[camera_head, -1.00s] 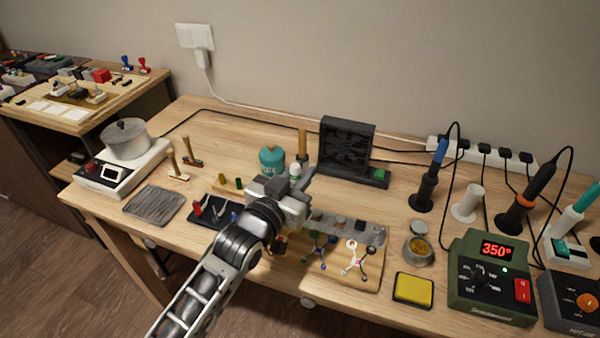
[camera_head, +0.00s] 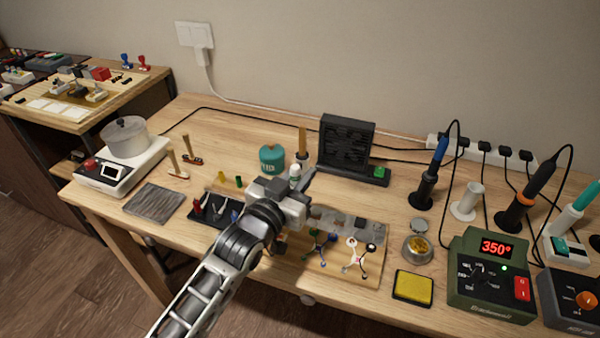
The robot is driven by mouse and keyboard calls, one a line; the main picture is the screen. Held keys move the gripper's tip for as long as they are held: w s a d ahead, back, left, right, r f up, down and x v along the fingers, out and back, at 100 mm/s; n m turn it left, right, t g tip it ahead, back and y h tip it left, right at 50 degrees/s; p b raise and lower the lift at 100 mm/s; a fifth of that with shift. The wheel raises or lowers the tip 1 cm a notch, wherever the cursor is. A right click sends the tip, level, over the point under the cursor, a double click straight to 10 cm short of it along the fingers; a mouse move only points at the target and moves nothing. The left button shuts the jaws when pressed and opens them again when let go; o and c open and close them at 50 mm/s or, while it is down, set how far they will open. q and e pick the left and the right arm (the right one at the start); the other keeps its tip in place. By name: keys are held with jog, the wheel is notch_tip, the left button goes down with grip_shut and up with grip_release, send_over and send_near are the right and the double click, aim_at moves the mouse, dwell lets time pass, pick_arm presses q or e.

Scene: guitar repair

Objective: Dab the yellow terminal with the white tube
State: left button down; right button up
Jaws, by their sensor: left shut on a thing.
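My left gripper (camera_head: 306,184) is over the middle of the bench, shut on what looks like a white tube (camera_head: 295,171). Only the tube's upper end shows above the gripper; the rest is hidden. Below and right of the gripper is a wooden board (camera_head: 340,272) with a grey panel and small clip-like parts on it. I cannot make out the yellow terminal clearly; my gripper and arm cover the board's left part. My right gripper is not in view.
A teal canister (camera_head: 271,159) stands just behind the gripper, and a dark fan unit (camera_head: 346,146) behind it to the right. A yellow pad (camera_head: 413,287), a small metal tin (camera_head: 417,248) and a green soldering station (camera_head: 490,278) stand to the right. A dark tool tray (camera_head: 208,213) lies left.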

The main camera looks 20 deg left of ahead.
pick_arm(q)
jog(key=shift+f, duration=0.15)
jog(key=shift+f, duration=0.15)
dwell(0.5)
dwell(1.0)
jog(key=shift+p, duration=0.45)
notch_tip(320, 180, up, 7)
jog(key=p, duration=0.4)
jog(key=shift+p, duration=0.4)
dwell(0.4)
